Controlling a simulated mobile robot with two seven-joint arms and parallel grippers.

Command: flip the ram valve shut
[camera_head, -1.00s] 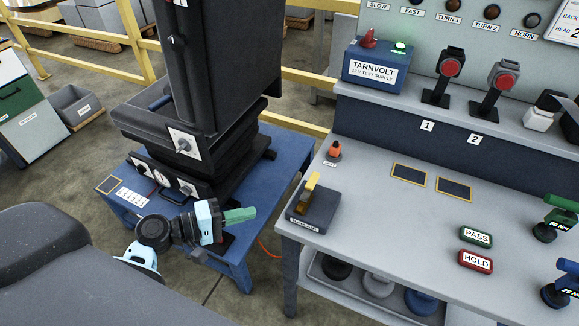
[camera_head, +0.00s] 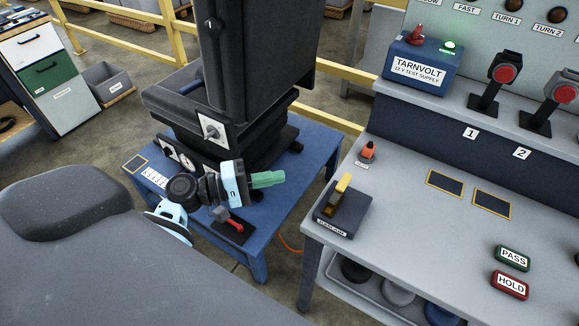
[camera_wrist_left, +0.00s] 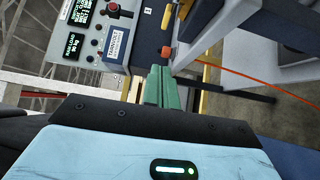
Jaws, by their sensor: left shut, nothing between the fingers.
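My left gripper (camera_head: 268,179) has its green fingers closed together with nothing between them. It hangs over the blue table, in front of the black cab unit, pointing right in the head view. A red lever on a dark base (camera_head: 234,227) lies on the blue table just below and in front of the gripper, apart from the fingers; it may be the ram valve, but no label on it is readable. My wrist partly covers the base. In the left wrist view the shut fingers (camera_wrist_left: 162,88) point away from the camera, and the red lever is not seen. My right gripper is not in view.
The black cab unit (camera_head: 247,70) stands on the blue table (camera_head: 300,165) behind the gripper. The grey bench (camera_head: 420,240) at right carries a yellow lever block (camera_head: 343,208) and an orange knob (camera_head: 368,152). A narrow gap separates table and bench.

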